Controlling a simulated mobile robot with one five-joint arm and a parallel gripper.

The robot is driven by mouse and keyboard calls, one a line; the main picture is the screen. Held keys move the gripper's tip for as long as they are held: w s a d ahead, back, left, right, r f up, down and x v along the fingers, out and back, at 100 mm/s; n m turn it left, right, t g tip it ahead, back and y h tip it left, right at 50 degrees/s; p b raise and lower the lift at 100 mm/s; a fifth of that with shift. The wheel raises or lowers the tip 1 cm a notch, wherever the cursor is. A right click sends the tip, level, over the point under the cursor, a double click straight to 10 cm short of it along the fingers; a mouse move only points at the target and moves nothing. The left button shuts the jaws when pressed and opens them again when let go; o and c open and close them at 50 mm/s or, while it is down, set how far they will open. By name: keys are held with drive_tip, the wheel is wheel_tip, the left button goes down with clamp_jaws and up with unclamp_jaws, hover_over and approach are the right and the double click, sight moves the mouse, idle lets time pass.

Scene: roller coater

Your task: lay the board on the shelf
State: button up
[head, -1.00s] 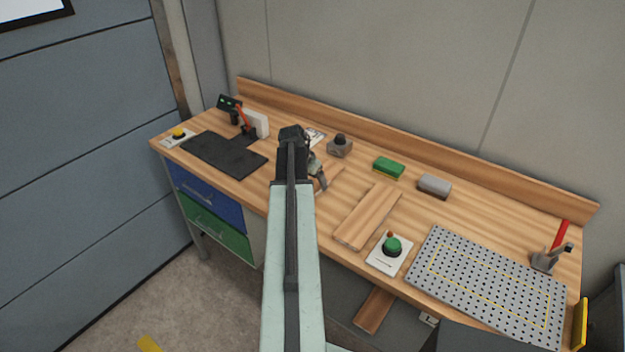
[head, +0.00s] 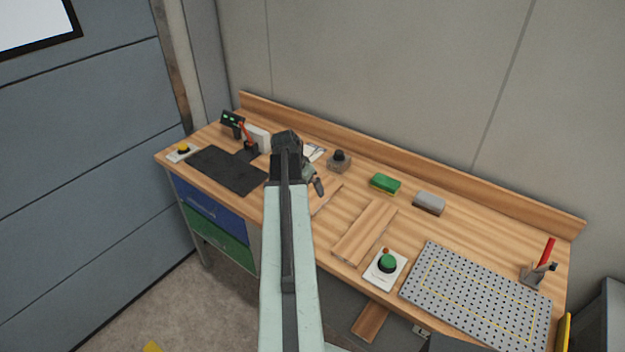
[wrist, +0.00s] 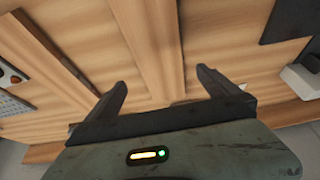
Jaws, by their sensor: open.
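My gripper (head: 314,181) is open above the workbench, left of centre in the head view. In the wrist view its fingers (wrist: 160,88) are spread with nothing held between them. A flat wooden board (wrist: 147,40) lies on the bench beyond the fingertips. In the head view it (head: 328,199) is partly hidden behind my arm. A wider, pale wooden board (head: 365,232) lies to its right. A brown wooden surface (head: 370,321) shows below the bench's front edge; I cannot tell whether it is the shelf.
A green-button box (head: 387,263) and perforated plate (head: 478,296) lie to the right. A green sponge (head: 385,183), grey block (head: 429,203) and dark-knobbed block (head: 339,161) stand behind. A black mat (head: 226,170) lies left. Bare bench (head: 475,238) shows at the back right.

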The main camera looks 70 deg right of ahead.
drive_tip(key=p+v, duration=0.1)
drive_tip(key=v, duration=0.2)
drive_tip(key=shift+a+r+p, duration=0.1)
drive_tip(key=shift+r+p, duration=0.15)
drive_tip(key=shift+p, duration=0.05)
